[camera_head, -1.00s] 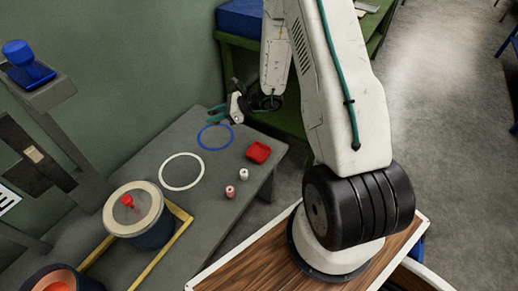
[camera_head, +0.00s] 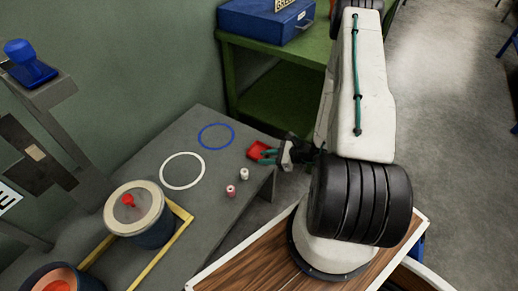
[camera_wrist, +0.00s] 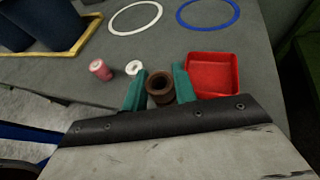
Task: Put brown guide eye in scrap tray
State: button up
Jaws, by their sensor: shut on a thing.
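The brown guide eye (camera_wrist: 160,91) is a small brown ring with a dark hole, seen in the wrist view between the teal fingers of my gripper (camera_wrist: 160,92). My gripper is shut on it. The red scrap tray (camera_wrist: 212,78) is a shallow square tray just right of the fingers in the wrist view. In the head view the tray (camera_head: 258,150) sits near the table's right edge, and my gripper (camera_head: 268,156) is at it, partly covering it. The guide eye cannot be made out in the head view.
A pink spool (camera_head: 230,190) and a white spool (camera_head: 244,174) stand left of the tray. A white ring (camera_head: 161,177) and a blue ring (camera_head: 201,137) lie flat on the grey table (camera_head: 205,215). A large drum (camera_head: 113,197) stands at the left. A green bench (camera_head: 235,75) is behind.

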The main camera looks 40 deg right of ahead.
jog(key=w+d, duration=0.1)
jog(key=w, duration=0.4)
jog(key=w+d, duration=0.1)
jog(key=w, duration=0.2)
jog(key=shift+d+f, duration=0.35)
jog(key=shift+f, duration=0.05)
jog(key=shift+w+d+f, duration=0.1)
jog(key=shift+w+f, duration=0.05)
jog(key=shift+w, duration=0.15)
jog(key=shift+f, duration=1.6)
jog(key=o, duration=0.7)
jog(key=shift+f, duration=0.15)
